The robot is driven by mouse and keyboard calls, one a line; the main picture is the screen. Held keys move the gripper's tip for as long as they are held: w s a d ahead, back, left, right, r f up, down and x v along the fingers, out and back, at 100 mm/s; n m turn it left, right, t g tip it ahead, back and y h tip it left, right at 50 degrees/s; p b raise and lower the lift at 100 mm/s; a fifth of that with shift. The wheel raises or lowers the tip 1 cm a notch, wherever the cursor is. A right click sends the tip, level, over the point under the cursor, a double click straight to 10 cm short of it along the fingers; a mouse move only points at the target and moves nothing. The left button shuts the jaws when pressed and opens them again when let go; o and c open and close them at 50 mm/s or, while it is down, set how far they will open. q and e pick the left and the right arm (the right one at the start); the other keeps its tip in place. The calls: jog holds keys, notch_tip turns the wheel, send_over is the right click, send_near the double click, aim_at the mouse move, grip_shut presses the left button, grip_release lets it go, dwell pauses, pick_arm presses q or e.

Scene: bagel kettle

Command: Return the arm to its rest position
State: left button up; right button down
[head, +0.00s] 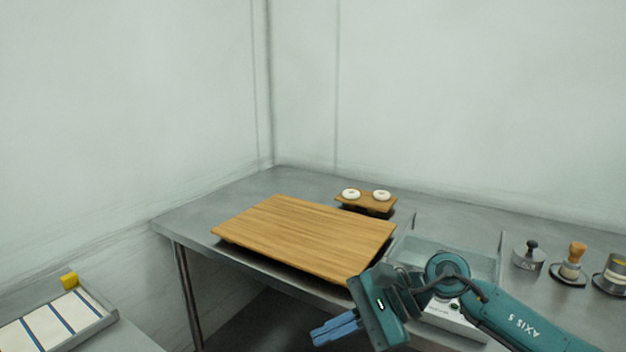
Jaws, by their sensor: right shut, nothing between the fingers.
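My right arm comes in from the lower right, in front of the metal table. My right gripper (316,335) has blue fingers that point to the lower left. The fingers are shut with nothing between them. The gripper hangs in front of the table's front edge, below the near right corner of a large wooden board (305,235). My left gripper is not in view.
On the metal table (185,218), two white bagels (351,194) (382,195) sit on a small wooden board (365,203). A clear-walled basin (450,255) stands behind my right arm. Stamp-like tools (571,266) stand at right.

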jog(key=s+a+r+m+t+y+p, duration=0.1)
jog(key=s+a+r+m+t+y, duration=0.25)
jog(key=m+y, duration=0.75)
jog(key=d+f+m+t+h, duration=0.3)
jog(key=m+t+h, duration=0.15)
jog(key=m, duration=0.55)
jog(key=w+d+f+m+t+h+p, duration=0.1)
jog(key=d+f+m+t+h, duration=0.25)
jog(key=m, duration=0.75)
jog(key=d+f+m+t+h, duration=0.1)
jog(key=f+m+t+h, duration=0.25)
jog(key=m+t, duration=0.45)
jog(key=s+d+f+m+g+h, duration=0.4)
jog(key=s+f+m, duration=0.2)
jog(key=f+m, duration=0.2)
jog(key=s+d+f+m+g+h+p, duration=0.1)
jog(key=s+d+f+m+g+h, duration=0.2)
jog(key=s+f+m, duration=0.4)
jog(key=f+m+g+h, duration=0.1)
jog(key=m, duration=0.2)
jog(key=shift+s+d, duration=0.3)
jog(key=shift+d, duration=0.1)
